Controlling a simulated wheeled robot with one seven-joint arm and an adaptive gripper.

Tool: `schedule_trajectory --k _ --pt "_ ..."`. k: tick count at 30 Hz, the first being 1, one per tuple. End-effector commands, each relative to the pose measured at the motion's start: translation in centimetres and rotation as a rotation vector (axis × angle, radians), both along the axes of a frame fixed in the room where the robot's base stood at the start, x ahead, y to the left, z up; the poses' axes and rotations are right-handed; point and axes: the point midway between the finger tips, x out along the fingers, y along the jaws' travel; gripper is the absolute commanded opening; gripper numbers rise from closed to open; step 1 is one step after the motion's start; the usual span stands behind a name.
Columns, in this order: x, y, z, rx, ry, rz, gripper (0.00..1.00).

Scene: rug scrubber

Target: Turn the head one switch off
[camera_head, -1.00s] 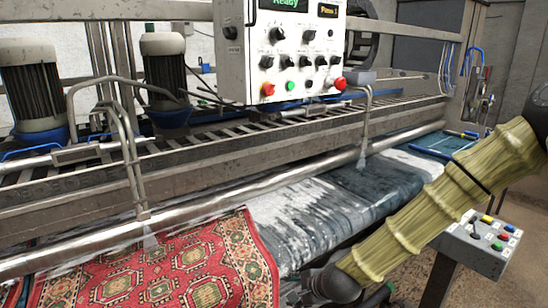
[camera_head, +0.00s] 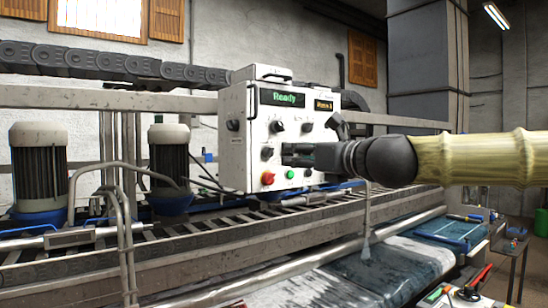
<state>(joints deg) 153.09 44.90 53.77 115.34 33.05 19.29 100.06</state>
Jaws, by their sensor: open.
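A white control box (camera_head: 240,140) with a lit "Ready" screen (camera_head: 282,97) hangs over the machine in the head view. Its face carries black knob switches; one shows at the upper left (camera_head: 276,126), one to its right (camera_head: 307,128) and one at the lower left (camera_head: 267,153). The labels are too small to read, so I cannot tell which is the head one switch. My gripper (camera_head: 290,154) is in front of the panel, pointing left, fingers near the lower knob row. It is open and hides several knobs. I cannot tell whether it touches one.
A red button (camera_head: 267,178) and a green button (camera_head: 290,174) sit just below my gripper. Two motors (camera_head: 38,165) stand at the left. A metal rail (camera_head: 150,95) runs behind the box.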

Motion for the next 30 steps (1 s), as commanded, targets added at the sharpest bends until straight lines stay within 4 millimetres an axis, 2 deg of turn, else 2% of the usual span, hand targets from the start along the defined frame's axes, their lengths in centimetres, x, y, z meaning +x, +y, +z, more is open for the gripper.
schedule_trajectory --k 18,24,30 --pt "6.9 5.0 -0.1 -0.006 0.001 0.000 0.46" --pt "8.1 5.9 -0.2 -0.006 0.001 0.000 0.46" --pt "8.4 6.1 -0.2 -0.005 0.000 0.000 0.46"
